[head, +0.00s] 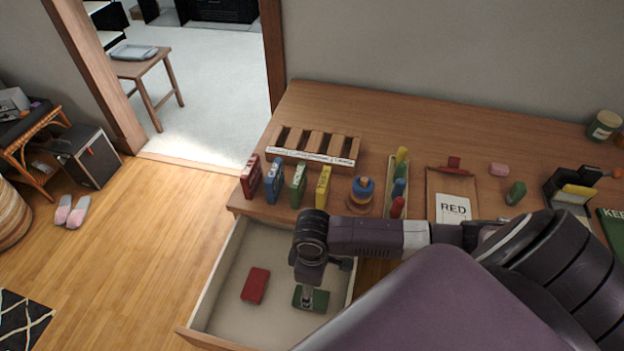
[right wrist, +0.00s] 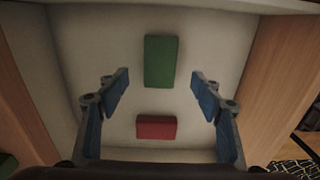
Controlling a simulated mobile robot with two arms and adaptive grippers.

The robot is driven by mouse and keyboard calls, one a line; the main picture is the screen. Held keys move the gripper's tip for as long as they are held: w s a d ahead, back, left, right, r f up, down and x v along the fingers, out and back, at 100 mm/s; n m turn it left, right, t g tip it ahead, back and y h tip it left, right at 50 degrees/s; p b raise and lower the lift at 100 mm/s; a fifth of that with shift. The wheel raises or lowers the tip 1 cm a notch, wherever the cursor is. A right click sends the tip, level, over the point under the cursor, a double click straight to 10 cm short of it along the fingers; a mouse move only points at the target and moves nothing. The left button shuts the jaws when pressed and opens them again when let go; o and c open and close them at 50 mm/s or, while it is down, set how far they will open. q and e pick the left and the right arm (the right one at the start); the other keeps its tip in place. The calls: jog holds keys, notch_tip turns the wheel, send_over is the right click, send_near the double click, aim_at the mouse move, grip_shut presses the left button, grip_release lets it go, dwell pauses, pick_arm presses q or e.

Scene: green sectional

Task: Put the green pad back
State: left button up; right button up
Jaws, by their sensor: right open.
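A green pad (head: 321,301) lies flat in the open drawer (head: 229,271), partly hidden by my right gripper (head: 307,296). A red pad (head: 255,286) lies to its left. In the right wrist view the green pad (right wrist: 160,62) is at the upper middle and the red pad (right wrist: 156,127) below it. My right gripper (right wrist: 160,90) is open and empty above the drawer floor, its blue fingertips wide apart with the green pad beyond them. My left gripper is not in view.
Drawer walls surround my right gripper.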

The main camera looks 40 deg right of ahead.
notch_tip(320, 180, up, 5)
jog(key=shift+r, duration=0.1)
dwell(0.7)
